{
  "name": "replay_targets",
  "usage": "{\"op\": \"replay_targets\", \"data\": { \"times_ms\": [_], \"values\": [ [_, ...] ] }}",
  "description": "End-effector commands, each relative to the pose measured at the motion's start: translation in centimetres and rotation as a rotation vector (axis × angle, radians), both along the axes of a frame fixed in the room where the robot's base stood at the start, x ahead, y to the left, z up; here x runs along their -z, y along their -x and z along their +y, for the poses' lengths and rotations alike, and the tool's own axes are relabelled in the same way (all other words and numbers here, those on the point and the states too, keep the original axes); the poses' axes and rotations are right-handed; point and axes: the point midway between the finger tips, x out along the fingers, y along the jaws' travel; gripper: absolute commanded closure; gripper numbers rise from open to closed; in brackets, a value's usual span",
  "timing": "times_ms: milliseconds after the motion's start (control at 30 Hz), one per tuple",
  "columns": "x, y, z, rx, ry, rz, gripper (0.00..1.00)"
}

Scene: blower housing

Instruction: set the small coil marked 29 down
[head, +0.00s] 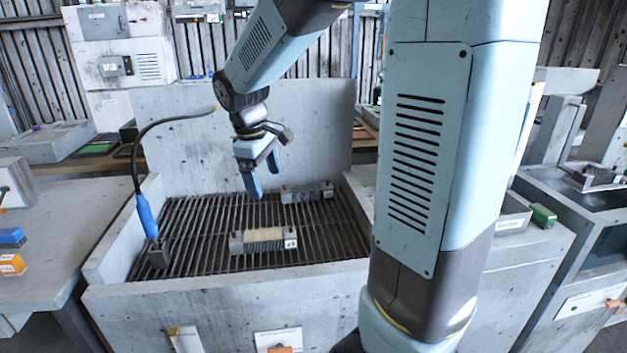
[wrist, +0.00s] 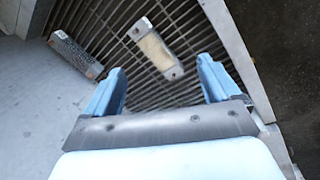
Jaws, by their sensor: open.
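Two coils lie on the dark slatted grate. The nearer coil (head: 264,236) has beige winding and grey ends with a white tag; the wrist view also shows it (wrist: 157,52). The farther grey coil (head: 307,193) lies near the back right of the grate and shows in the wrist view (wrist: 76,55). I cannot read a number on either tag, so I cannot tell which is marked 29. My gripper (head: 263,174) is open above the grate, apart from both coils. In the wrist view its fingers (wrist: 161,78) are spread with nothing between them.
The grate (head: 195,230) sits in a grey walled bench (head: 240,115) with a high back panel. A blue-handled hose (head: 147,216) stands at its left corner. A left bench holds blue and orange blocks (head: 12,264). A green block (head: 543,215) lies at right.

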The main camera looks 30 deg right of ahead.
Motion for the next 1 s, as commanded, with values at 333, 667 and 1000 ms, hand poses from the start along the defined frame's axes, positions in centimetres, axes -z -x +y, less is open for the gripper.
{"op": "replay_targets", "data": {
  "times_ms": [333, 667, 1000],
  "values": [
    [-4.9, 7.8, -1.3, 0.274, -0.133, -0.19, 0.1],
    [-7.0, 15.1, -1.7, 0.52, -0.272, -0.354, 0.1],
    [-7.2, 19.2, -2.9, 0.666, -0.366, -0.447, 0.1]
  ]
}}
